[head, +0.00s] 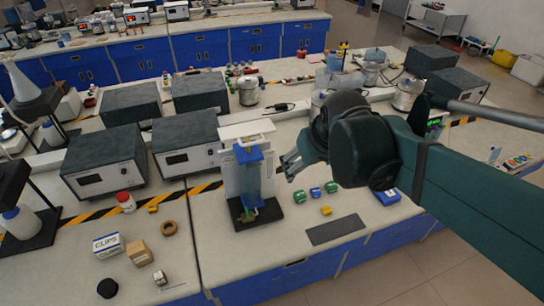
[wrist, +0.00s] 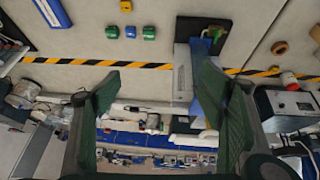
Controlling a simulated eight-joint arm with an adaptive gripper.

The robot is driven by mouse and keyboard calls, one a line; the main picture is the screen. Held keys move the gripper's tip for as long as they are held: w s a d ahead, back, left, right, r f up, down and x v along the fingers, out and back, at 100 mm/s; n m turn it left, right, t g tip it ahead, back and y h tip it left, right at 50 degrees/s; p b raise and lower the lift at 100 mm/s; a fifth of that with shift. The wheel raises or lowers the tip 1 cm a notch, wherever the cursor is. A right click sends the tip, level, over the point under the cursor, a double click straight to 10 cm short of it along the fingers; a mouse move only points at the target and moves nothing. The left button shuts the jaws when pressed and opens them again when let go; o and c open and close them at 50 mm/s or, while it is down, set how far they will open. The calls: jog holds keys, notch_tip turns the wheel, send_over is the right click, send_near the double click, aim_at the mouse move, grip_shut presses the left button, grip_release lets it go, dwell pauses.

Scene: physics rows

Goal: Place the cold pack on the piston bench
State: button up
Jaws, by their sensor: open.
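My gripper (head: 290,163) is open and empty, held above the bench just right of the blue apparatus. In the wrist view its two green fingers (wrist: 158,95) are spread wide with nothing between them. A flat blue item with a pale edge (head: 388,197), possibly the cold pack, lies near the bench's front edge, right of and below the gripper; it also shows in the wrist view (wrist: 52,13). An upright blue column with clear panels on a black base (head: 268,216), possibly the piston bench, stands left of the gripper. In the wrist view, the right finger partly covers it.
Small green and blue blocks (head: 315,192) and a yellow block (head: 326,210) lie between the apparatus and the blue item. A dark grey mat (head: 335,229) lies in front. Grey instrument boxes (head: 187,143) stand left.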

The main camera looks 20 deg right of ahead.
jog(key=s+a+t, duration=0.1)
jog(key=s+a, duration=0.5)
jog(key=a, duration=0.1)
jog(key=shift+a+f+t+y, duration=0.25)
jog(key=shift+a+t+y, duration=0.05)
jog(key=shift+y, duration=0.1)
